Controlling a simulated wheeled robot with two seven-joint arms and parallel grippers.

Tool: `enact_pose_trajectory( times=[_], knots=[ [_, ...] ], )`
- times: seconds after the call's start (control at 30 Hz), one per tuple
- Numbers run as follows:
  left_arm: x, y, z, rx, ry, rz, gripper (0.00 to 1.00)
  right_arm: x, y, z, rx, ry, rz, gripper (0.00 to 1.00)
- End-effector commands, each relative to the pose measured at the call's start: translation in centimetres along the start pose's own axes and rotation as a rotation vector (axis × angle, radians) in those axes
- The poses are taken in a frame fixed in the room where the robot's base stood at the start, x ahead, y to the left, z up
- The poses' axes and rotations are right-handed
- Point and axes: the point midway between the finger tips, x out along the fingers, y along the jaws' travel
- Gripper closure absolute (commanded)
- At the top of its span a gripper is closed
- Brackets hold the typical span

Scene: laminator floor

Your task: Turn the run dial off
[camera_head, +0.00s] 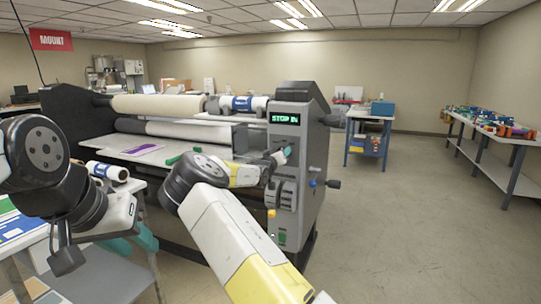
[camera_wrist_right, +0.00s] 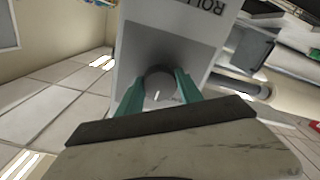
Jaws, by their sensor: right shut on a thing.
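The laminator's end panel (camera_head: 302,115) is grey, with a green-lit display (camera_head: 284,118) reading "STOP IN". My right arm reaches across to this panel. The teal fingertips of my right gripper (camera_head: 287,153) show at its upper part, below the display. In the right wrist view the two teal fingers of the right gripper (camera_wrist_right: 160,92) stand either side of a round dark grey dial (camera_wrist_right: 160,82) with a short white mark, and are shut on it. The arm hides the dial in the head view. My left gripper (camera_head: 140,238) hangs low at left, teal fingers partly hidden; its opening is unclear.
White rollers (camera_head: 158,105) and the laminator bed (camera_head: 150,150) lie left of the panel. Levers and knobs stick out around the panel. A side table (camera_head: 70,215) is near my left arm.

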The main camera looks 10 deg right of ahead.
Motion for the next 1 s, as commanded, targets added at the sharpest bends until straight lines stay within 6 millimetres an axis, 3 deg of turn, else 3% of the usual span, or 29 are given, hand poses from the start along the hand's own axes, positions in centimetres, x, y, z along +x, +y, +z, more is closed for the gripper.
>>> enact_pose_trajectory(
  times=[0.7, 0.73, 0.83, 1.0],
  knots=[
    [0.0, 0.0, 0.0, 0.0, 0.0, 0.0, 0.64, -0.04, -0.1, 0.05, -0.088, -0.001, -0.002, 0.98],
    [0.0, 0.0, 0.0, 0.0, 0.0, 0.0, 0.64, -0.04, -0.1, 0.05, -0.088, -0.001, -0.002, 0.55],
    [0.0, 0.0, 0.0, 0.0, 0.0, 0.0, 0.64, -0.03, -0.09, 0.04, -0.088, -0.001, -0.002, 0.36],
    [0.0, 0.0, 0.0, 0.0, 0.0, 0.0, 0.64, -0.02, -0.05, 0.02, -0.087, -0.001, -0.001, 0.35]
  ],
)
